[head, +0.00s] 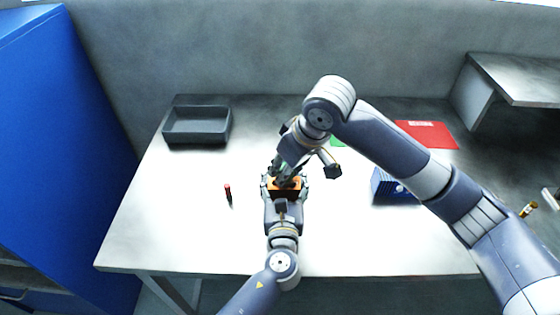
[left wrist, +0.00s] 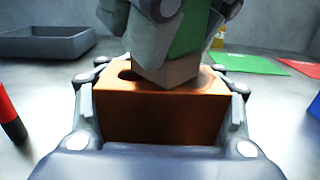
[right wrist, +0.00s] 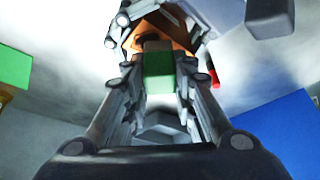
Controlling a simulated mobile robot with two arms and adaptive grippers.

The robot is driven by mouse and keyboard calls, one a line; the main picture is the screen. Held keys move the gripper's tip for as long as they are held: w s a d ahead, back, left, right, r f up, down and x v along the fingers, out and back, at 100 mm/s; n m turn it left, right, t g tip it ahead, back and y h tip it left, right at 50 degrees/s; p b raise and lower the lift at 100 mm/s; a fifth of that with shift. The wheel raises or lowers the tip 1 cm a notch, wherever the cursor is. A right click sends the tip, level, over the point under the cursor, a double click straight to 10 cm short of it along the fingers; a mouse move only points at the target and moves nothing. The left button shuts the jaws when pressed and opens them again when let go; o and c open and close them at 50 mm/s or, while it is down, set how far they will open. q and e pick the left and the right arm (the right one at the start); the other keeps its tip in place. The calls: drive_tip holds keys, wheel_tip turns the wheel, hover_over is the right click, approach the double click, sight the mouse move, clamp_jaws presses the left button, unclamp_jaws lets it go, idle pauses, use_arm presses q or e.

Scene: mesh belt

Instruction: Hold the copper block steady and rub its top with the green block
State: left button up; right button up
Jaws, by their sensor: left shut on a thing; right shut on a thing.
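The copper block (head: 285,194) sits on the table, and my left gripper (head: 284,186) is shut on it from both sides. In the left wrist view the copper block (left wrist: 160,118) fills the middle, with a dark patch on its top. My right gripper (head: 284,170) is above it, shut on the green block. In the left wrist view the green block (left wrist: 190,32) is upright, slightly tilted, its pale lower end on or just over the copper block's top; exact contact is hard to tell. The right wrist view also shows the green block (right wrist: 159,76) between the fingers.
A grey tray (head: 197,128) stands at the back left. A red marker-like item (head: 228,192) stands left of the copper block. A blue ribbed container (head: 393,188) is to the right. A green sheet (head: 337,141) and a red sheet (head: 428,134) lie at the back. The front left table is clear.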

drive_tip(key=shift+d, duration=2.3)
drive_tip(key=shift+s+a, duration=0.15)
drive_tip(key=shift+a, duration=2.65)
drive_tip(key=shift+d+f, duration=0.1)
drive_tip(key=shift+d, duration=2.7)
drive_tip(key=shift+a, duration=2.8)
drive_tip(key=shift+a+r, duration=0.15)
drive_tip(key=shift+r, duration=4)
